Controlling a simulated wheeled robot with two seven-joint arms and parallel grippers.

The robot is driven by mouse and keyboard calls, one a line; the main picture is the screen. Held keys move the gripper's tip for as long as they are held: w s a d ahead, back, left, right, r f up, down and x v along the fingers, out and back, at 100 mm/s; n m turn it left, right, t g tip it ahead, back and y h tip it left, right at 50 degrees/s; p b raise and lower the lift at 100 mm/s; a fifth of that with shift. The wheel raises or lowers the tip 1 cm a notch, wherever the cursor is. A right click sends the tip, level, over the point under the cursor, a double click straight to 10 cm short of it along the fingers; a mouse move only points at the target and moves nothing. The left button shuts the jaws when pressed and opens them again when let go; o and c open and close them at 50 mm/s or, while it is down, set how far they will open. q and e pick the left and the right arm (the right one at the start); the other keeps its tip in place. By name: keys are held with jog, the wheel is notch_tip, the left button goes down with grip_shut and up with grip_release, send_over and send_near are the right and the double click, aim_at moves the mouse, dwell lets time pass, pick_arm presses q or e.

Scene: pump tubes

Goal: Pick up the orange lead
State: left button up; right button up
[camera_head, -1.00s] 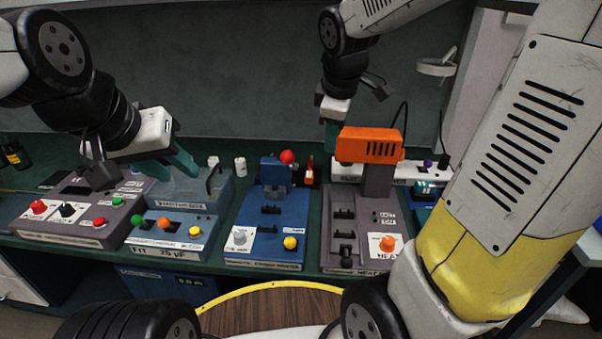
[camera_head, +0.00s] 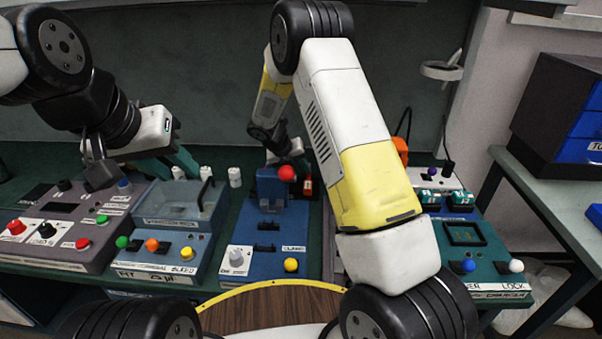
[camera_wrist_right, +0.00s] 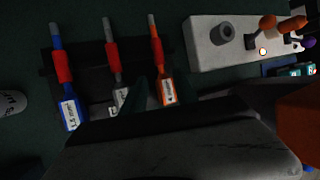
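The orange lead (camera_wrist_right: 163,75) has a red sleeve and a white label. It stands in a dark rack in the right wrist view, rightmost of three leads. Its label also shows in the head view (camera_head: 307,185). My right gripper (camera_wrist_right: 146,96) has dark green fingertips close beside the lead's label end. Its wrist body covers the lower part of that view, and I cannot tell whether the fingers touch the lead or how far apart they are.
A blue lead (camera_wrist_right: 63,75) and a grey lead (camera_wrist_right: 113,60) stand left of the orange one. A pale block (camera_wrist_right: 222,45) is to its right. A blue device with a red ball (camera_head: 287,173) stands in front. My right forearm hides the heater.

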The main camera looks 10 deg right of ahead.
aim_at(308, 179)
jog(key=x, duration=0.5)
jog(key=shift+d+f, duration=0.2)
jog(key=shift+f, duration=0.05)
grip_shut()
